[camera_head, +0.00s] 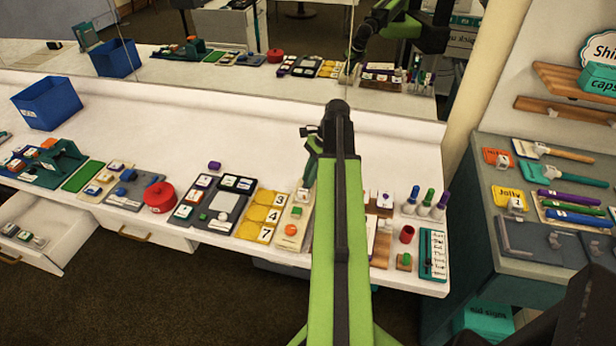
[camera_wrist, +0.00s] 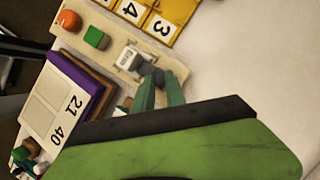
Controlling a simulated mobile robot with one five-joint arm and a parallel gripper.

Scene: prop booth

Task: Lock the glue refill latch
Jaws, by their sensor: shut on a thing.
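No label naming the glue refill latch is readable, so I cannot tell for sure which part it is. My gripper (camera_wrist: 152,72) is low over the far end of a beige board (camera_wrist: 105,52). Its grey fingertips are closed at a small white labelled block (camera_wrist: 129,58) on that board. In the head view my green arm reaches over the counter, and my gripper (camera_head: 311,172) is partly hidden beside the arm. The white block (camera_head: 302,195) shows just below it.
Yellow number cards (camera_head: 262,214) lie beside the board, and a purple-edged number board (camera_wrist: 58,105) lies on its other side. Capped markers (camera_head: 427,202) stand at right. The counter's back strip (camera_head: 240,120) is clear. A mirror runs behind.

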